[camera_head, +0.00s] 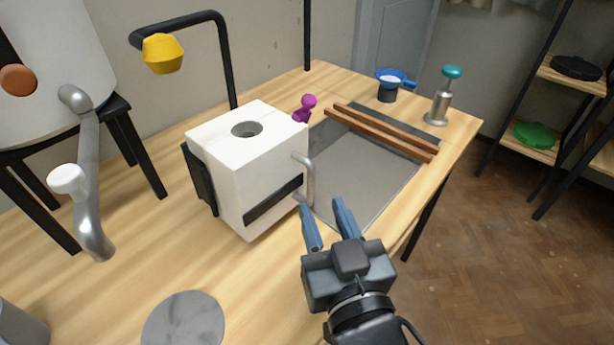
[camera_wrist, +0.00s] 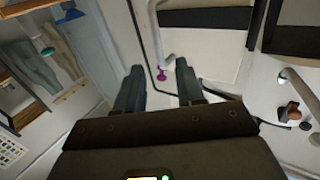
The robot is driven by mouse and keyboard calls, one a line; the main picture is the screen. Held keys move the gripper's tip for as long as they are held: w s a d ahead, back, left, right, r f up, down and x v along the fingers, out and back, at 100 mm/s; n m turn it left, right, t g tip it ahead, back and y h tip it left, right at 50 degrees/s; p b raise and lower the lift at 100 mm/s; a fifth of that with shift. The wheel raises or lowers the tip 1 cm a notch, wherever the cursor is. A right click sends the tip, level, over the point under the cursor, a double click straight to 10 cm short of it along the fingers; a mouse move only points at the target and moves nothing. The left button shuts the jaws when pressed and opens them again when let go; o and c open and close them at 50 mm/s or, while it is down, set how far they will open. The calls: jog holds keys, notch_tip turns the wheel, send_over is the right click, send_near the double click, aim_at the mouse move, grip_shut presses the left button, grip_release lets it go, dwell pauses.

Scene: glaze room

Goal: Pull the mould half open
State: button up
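The white plaster mould (camera_head: 255,165) stands on the wooden table, with a round dark hole in its top and a seam between its halves. A black band runs across its front. A grey metal handle (camera_head: 309,180) sticks out from its right side; the handle also shows in the wrist view (camera_wrist: 157,38), beside the mould's white face (camera_wrist: 205,47). My gripper (camera_head: 321,206) is open, with its blue-grey fingers apart and empty, just to the right of and nearer than the handle. In the wrist view the fingers (camera_wrist: 158,68) point toward the handle's lower part; whether they touch it cannot be told.
A sunken grey basin (camera_head: 360,172) with wooden bars (camera_head: 385,132) lies right of the mould. A purple knob (camera_head: 305,106) is behind it. A grey disc (camera_head: 184,325) lies at the front. Bare table surrounds the mould's left and front.

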aim_at(311, 181)
jog(key=x, duration=0.6)
jog(key=shift+w+p, duration=0.25)
jog(key=shift+p, duration=0.05)
jog(key=shift+c, duration=0.2)
grip_shut()
